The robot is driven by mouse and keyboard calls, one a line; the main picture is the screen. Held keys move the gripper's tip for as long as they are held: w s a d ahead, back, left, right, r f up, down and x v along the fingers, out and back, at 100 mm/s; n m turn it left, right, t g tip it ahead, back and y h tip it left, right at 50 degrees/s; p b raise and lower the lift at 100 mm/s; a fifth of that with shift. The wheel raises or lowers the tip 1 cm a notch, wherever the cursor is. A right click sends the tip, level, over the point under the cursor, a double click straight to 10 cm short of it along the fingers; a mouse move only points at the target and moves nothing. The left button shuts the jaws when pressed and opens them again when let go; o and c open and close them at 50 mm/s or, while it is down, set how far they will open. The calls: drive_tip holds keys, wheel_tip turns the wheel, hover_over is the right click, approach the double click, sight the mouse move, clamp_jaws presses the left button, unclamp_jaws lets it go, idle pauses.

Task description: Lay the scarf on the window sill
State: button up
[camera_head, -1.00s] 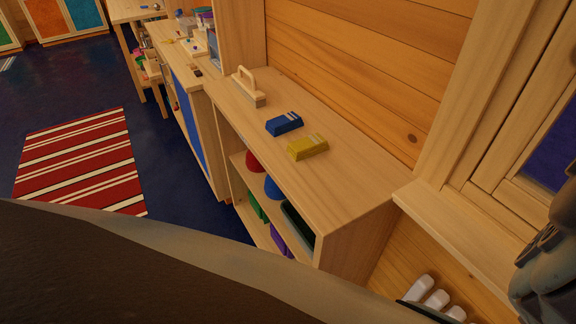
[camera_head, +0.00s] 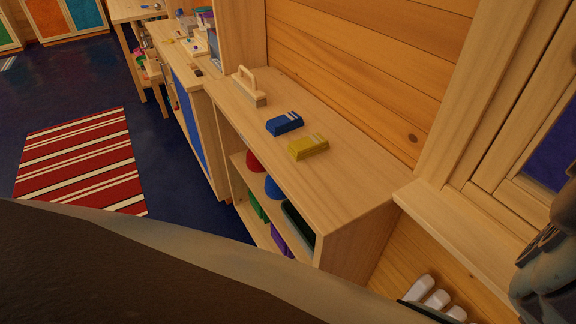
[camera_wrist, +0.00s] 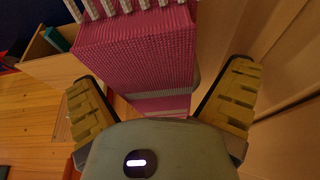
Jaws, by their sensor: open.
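A pink knitted scarf (camera_wrist: 140,55) with pale stripes and what looks like white fringe fills the middle of the wrist view. My gripper (camera_wrist: 162,85) is open, with one yellow-padded finger on each side of the scarf. Whether the pads touch it, and what it rests on, I cannot tell. The wooden window sill (camera_head: 450,235) is at the right in the head view, below the window frame, and its visible part is bare. The pink scarf does not show in the head view.
A wooden shelf unit (camera_head: 345,195) stands left of the sill. On its top lie a yellow striped item (camera_head: 308,147), a blue striped item (camera_head: 285,124) and a handled wooden tool (camera_head: 248,88). White rounded bars (camera_head: 437,300) are below the sill. A striped rug (camera_head: 80,160) lies on the floor.

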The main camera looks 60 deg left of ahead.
drive_tip(key=shift+b+v, duration=0.5)
drive_tip(key=shift+v, duration=2.1)
drive_tip(key=v, duration=0.5)
drive_tip(key=shift+r+p, duration=0.3)
drive_tip(key=shift+w+a+r+p, duration=0.1)
drive_tip(key=shift+a+r+p, duration=0.3)
drive_tip(key=shift+r, duration=0.2)
